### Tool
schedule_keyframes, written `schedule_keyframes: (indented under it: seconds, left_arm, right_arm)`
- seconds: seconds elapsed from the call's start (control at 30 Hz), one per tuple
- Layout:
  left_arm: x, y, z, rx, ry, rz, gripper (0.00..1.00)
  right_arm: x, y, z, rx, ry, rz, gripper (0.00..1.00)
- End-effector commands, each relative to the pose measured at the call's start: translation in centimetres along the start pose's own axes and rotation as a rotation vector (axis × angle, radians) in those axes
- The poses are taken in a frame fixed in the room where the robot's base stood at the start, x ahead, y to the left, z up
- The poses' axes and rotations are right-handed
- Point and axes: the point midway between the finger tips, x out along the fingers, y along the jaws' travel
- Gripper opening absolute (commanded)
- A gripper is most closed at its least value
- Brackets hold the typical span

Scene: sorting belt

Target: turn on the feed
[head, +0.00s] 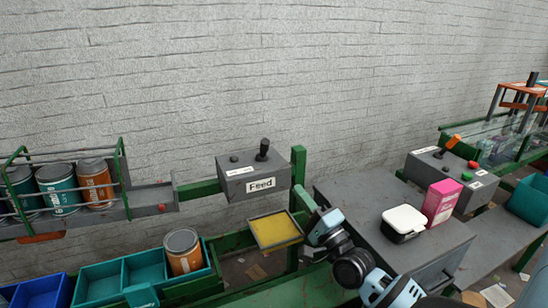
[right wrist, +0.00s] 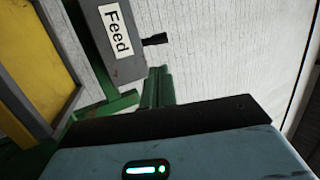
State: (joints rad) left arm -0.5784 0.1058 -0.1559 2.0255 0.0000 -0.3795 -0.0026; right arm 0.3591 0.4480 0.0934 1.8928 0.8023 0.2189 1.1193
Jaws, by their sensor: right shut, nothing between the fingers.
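The grey feed box (head: 253,176) with a white "Feed" label stands at the middle of the head view, at the end of the can rack. A black lever (head: 263,150) sticks up from its top, beside a small dark knob (head: 234,158). In the right wrist view the box (right wrist: 121,68) is sideways, and its lever (right wrist: 155,40) points right. My right gripper (head: 304,196) is shut and empty, right of and below the box, apart from the lever. My left gripper is not in view.
A green post (head: 298,166) stands just right of the box. A yellow tray (head: 275,231) lies below it. Cans (head: 95,182) stand in the rack at left. Another grey control box (head: 470,190), a pink carton (head: 441,203) and a white-lidded container (head: 404,219) are at right.

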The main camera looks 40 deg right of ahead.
Motion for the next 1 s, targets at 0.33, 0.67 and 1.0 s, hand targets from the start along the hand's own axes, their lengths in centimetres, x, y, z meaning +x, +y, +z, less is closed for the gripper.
schedule_keyframes:
  seconds: [0.33,0.67,1.0]
  left_arm:
    - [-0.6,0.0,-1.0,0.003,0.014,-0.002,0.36]
    - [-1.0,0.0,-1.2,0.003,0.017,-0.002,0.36]
    - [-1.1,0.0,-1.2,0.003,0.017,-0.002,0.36]
  right_arm:
    - [6.2,-0.3,0.0,-0.001,0.0,-0.004,0.0]
    - [11.2,-0.2,0.0,0.0,0.0,-0.002,0.0]
    - [12.7,0.0,0.0,-0.001,-0.001,0.0,0.0]
